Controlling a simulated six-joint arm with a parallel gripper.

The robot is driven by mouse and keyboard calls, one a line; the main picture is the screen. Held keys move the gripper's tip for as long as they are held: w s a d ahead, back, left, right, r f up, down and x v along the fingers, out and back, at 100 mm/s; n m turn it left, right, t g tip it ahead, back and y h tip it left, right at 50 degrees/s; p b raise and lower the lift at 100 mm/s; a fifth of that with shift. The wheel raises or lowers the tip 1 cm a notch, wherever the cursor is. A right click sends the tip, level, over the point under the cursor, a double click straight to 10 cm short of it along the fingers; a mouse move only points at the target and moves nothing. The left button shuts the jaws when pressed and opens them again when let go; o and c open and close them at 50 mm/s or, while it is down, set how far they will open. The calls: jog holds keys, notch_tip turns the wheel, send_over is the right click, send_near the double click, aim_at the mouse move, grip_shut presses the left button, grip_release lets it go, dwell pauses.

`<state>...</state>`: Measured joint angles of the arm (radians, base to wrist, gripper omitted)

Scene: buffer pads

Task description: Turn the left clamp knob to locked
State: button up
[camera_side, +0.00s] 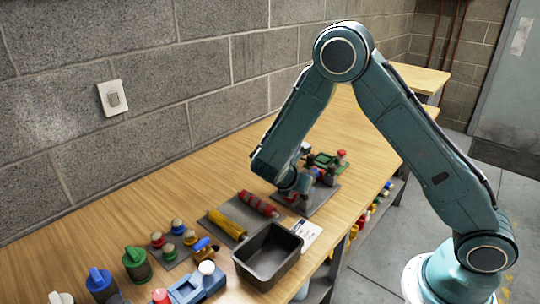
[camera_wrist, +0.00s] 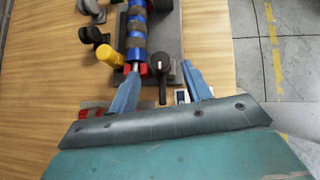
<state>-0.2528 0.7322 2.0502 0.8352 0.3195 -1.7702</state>
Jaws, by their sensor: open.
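A black knob with a straight bar handle (camera_wrist: 162,88) shows in the wrist view on a grey base plate (camera_wrist: 170,35). I cannot tell for certain whether it is the left clamp knob, or read any lock mark. My gripper (camera_wrist: 160,69) is open, with one blue finger on each side of the knob and gaps between. A blue and grey banded cylinder (camera_wrist: 137,42) lies along the plate, with red pieces at its near end. In the side view my gripper (camera_side: 299,186) is low over the grey plate (camera_side: 321,201), and my arm hides the knob.
A yellow-headed part (camera_wrist: 110,57) and dark knobs (camera_wrist: 91,35) stand left of the plate. In the side view, a dark open bin (camera_side: 267,255), a tray with yellow and red cylinders (camera_side: 240,217), and a green part (camera_side: 322,160) are nearby. The table edge is close on the right.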

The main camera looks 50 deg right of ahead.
aim_at(301, 196)
jog(key=shift+x, duration=2.9)
jog(key=c, duration=1)
